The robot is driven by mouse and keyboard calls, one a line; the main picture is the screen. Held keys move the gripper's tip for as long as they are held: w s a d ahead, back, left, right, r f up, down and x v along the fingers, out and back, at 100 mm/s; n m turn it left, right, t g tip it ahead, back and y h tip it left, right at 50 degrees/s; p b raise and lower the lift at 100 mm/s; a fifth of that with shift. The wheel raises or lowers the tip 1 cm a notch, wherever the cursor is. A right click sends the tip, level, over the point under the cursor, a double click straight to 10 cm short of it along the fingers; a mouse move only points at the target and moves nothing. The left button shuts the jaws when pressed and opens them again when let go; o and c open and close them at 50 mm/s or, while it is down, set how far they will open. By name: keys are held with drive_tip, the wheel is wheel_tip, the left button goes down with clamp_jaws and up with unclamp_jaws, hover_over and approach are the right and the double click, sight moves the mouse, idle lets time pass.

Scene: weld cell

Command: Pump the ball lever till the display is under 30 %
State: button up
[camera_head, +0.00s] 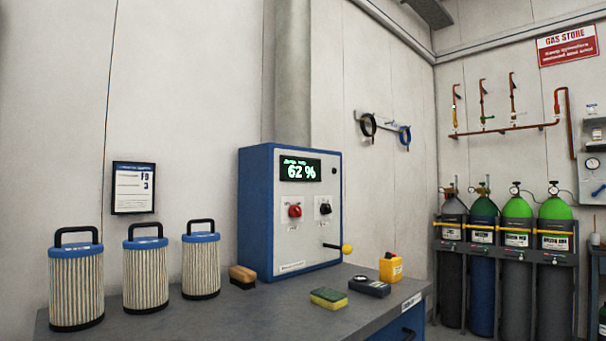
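A blue and light grey control box (259,209) stands on the grey bench. Its dark display (301,169) reads "62 %" in green. Below the display are a red knob (295,210) and a black knob (325,208). The ball lever (346,249) is a short dark rod with a yellow ball at its end. It sticks out at the lower right of the box's front, roughly level. My gripper is not in view, and nothing touches the lever.
Several blue-topped filter cartridges (146,272) stand on the bench (228,318) at left. Gas cylinders (517,260) stand at right.

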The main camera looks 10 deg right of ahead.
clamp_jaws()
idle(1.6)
